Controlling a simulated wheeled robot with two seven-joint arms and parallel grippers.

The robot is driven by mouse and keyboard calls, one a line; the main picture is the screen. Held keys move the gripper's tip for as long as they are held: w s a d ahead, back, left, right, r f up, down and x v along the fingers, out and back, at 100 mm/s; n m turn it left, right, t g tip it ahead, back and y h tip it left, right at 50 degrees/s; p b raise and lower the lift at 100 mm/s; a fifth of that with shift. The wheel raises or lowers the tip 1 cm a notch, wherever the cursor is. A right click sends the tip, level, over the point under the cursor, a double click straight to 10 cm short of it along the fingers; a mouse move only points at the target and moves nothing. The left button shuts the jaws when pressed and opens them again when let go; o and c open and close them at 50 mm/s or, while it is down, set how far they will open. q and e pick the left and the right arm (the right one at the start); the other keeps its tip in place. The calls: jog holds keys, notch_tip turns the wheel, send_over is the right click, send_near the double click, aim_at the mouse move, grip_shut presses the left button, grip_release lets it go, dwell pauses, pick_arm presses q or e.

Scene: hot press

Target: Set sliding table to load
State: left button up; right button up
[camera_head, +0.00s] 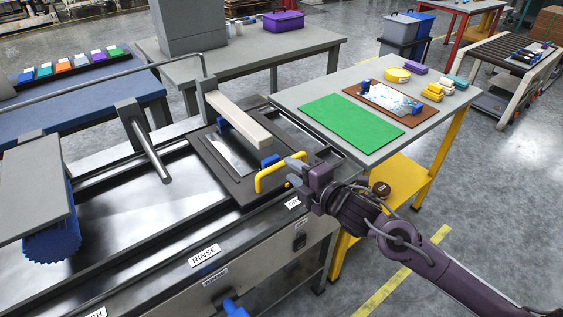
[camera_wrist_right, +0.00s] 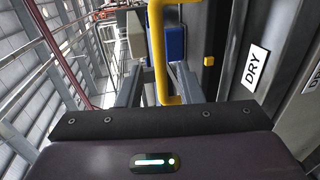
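The sliding table is a dark flat plate (camera_head: 244,188) on the metal machine in the head view, at its right end by the DRY label (camera_head: 293,203). A yellow U-shaped handle (camera_head: 272,175) stands on its right edge. My right gripper (camera_head: 292,170) is at the handle's right end. In the right wrist view the yellow handle (camera_wrist_right: 158,50) runs between the two fingers (camera_wrist_right: 157,88), which are apart with visible gaps. A blue block (camera_wrist_right: 176,42) is behind it. My left gripper is not in view.
A beige bar (camera_head: 237,118) extends above the plate. A grey table with a green mat (camera_head: 337,121) and a framed screen (camera_head: 388,101) stands behind right. Open floor lies at the right.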

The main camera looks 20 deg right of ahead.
aim_at(284, 165)
jog(key=x, duration=0.5)
jog(key=shift+w, duration=0.1)
grip_shut()
